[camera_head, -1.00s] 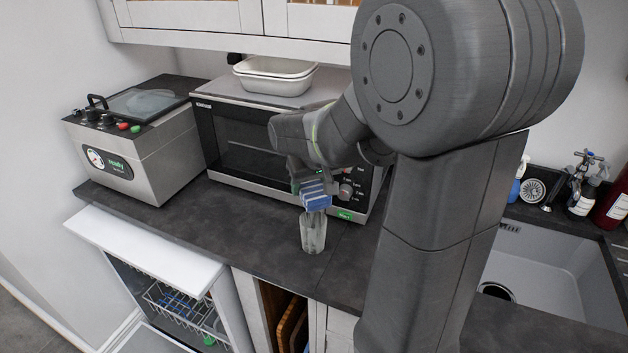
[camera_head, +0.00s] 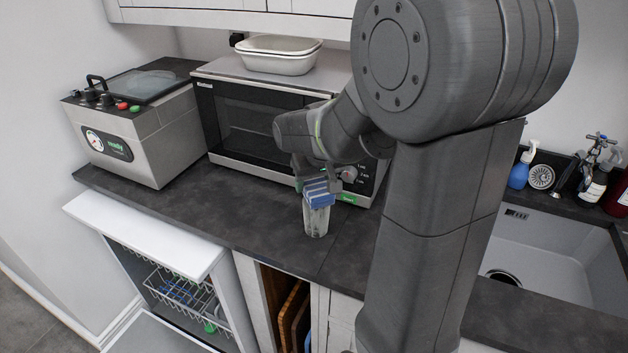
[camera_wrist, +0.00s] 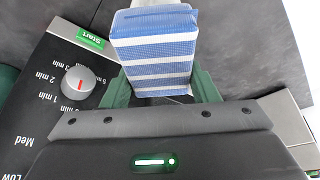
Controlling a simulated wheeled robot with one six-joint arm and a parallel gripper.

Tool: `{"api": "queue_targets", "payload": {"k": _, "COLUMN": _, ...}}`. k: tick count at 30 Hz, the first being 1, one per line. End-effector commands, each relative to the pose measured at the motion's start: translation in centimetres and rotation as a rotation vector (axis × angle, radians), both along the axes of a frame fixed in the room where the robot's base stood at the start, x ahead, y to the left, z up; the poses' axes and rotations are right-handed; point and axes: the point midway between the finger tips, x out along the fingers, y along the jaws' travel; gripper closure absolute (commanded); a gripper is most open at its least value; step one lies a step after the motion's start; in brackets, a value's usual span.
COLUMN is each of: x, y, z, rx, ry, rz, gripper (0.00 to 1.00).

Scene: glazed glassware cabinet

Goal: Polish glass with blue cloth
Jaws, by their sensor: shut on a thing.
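A blue-and-white striped cloth (camera_head: 320,191), folded into a small block, is held in my gripper (camera_head: 312,182). In the wrist view the cloth (camera_wrist: 155,47) fills the space in front of the green fingers of my gripper (camera_wrist: 160,92). A clear glass (camera_head: 316,220) stands upright on the dark counter directly below the cloth. The cloth is at the glass's rim and covers its top; I cannot tell whether it reaches inside. The glass is hidden behind the cloth in the wrist view.
A microwave (camera_head: 255,125) with white dishes (camera_head: 278,54) on top stands close behind my gripper. A steel machine (camera_head: 150,140) is at the left. An open dishwasher (camera_head: 180,285) lies below the counter. The sink (camera_head: 550,262) is at right. The counter left of the glass is clear.

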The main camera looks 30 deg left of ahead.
Motion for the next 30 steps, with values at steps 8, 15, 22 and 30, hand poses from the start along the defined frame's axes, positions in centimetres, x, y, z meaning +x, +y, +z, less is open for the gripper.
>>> {"api": "queue_targets", "payload": {"k": 8, "x": 0.0, "y": 0.0, "z": -0.6, "rx": 0.0, "ry": 0.0, "rz": 0.0, "gripper": 0.64}}
{"api": "queue_targets", "payload": {"k": 15, "x": 0.0, "y": 0.0, "z": -1.5, "rx": 0.0, "ry": 0.0, "rz": 0.0, "gripper": 0.64}}
{"api": "queue_targets", "payload": {"k": 22, "x": 0.0, "y": 0.0, "z": -1.5, "rx": 0.0, "ry": 0.0, "rz": 0.0, "gripper": 0.64}}
{"api": "queue_targets", "payload": {"k": 30, "x": 0.0, "y": 1.4, "z": -1.6, "rx": 0.001, "ry": 0.0, "rz": 0.002, "gripper": 0.64}}
